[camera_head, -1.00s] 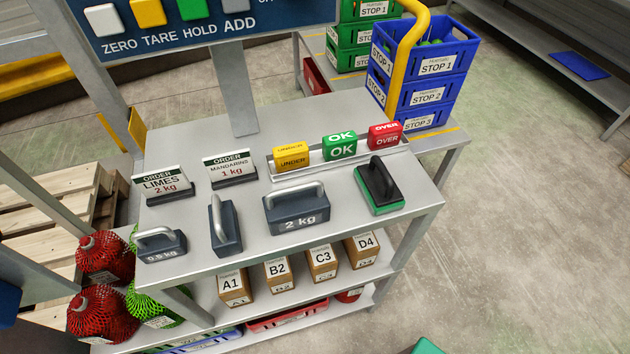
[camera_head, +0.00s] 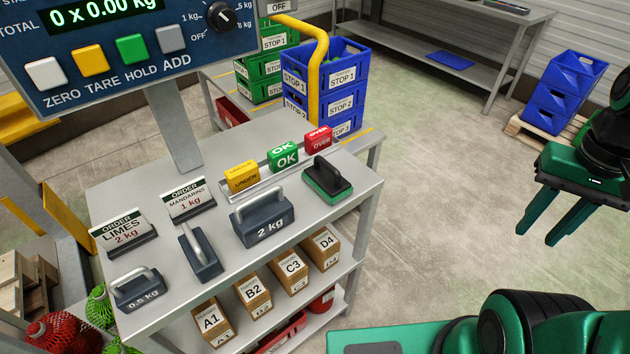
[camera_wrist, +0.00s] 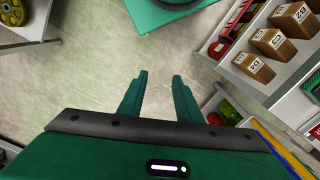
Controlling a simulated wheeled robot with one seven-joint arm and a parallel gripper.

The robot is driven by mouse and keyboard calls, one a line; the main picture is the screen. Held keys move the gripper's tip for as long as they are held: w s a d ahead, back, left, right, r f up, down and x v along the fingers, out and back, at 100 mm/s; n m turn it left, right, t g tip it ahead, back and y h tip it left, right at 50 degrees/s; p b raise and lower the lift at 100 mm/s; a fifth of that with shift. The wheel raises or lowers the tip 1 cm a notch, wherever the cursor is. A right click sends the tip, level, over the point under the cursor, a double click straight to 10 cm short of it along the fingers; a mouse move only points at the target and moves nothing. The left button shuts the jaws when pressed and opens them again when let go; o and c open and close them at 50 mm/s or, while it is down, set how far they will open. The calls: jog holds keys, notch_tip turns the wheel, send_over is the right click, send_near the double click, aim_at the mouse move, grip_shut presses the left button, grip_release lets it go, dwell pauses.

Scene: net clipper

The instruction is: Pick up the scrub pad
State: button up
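The scrub pad (camera_head: 328,182) is a green block with a black top and a black handle. It lies on the grey table top (camera_head: 290,222) near its right corner in the head view. My gripper (camera_head: 541,233) is in the air at the right of the head view, well apart from the table and the pad. Its two green fingers are spread with nothing between them. The wrist view also shows the open fingers (camera_wrist: 150,98) above bare floor. The pad is not visible in the wrist view.
Left of the pad stands a 2 kg weight (camera_head: 262,222). Behind it is a rail with the OVER (camera_head: 318,140), OK (camera_head: 283,156) and UNDER (camera_head: 241,177) blocks. Boxes (camera_head: 290,272) fill the lower shelf. Floor between table and gripper is clear.

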jog(key=o, duration=1.2)
jog(key=shift+a+r+n, duration=0.25)
jog(key=shift+r+n, duration=0.35)
jog(key=o, duration=0.5)
jog(key=shift+w+a+r+n, duration=0.1)
jog(key=shift+w+r+n, duration=0.05)
jog(key=shift+w+n, duration=0.35)
jog(key=shift+w+a+r+n, duration=0.1)
jog(key=shift+w+n, duration=0.3)
jog(key=shift+w, duration=0.1)
jog(key=shift+o, duration=0.3)
jog(key=w+a+r+n, duration=0.2)
jog(key=w+a+n, duration=0.1)
jog(key=w+n, duration=0.2)
jog(key=shift+w+a+n, duration=0.3)
jog(key=shift+w+a, duration=0.05)
jog(key=shift+w, duration=0.2)
notch_tip(320, 180, up, 3)
jog(key=n, duration=2.2)
send_over(328, 163)
jog(key=shift+s+d+r, duration=0.15)
jog(key=shift+d, duration=0.25)
jog(key=shift+a+n, duration=0.3)
jog(key=shift+a, duration=0.1)
jog(key=shift+f, duration=5.4)
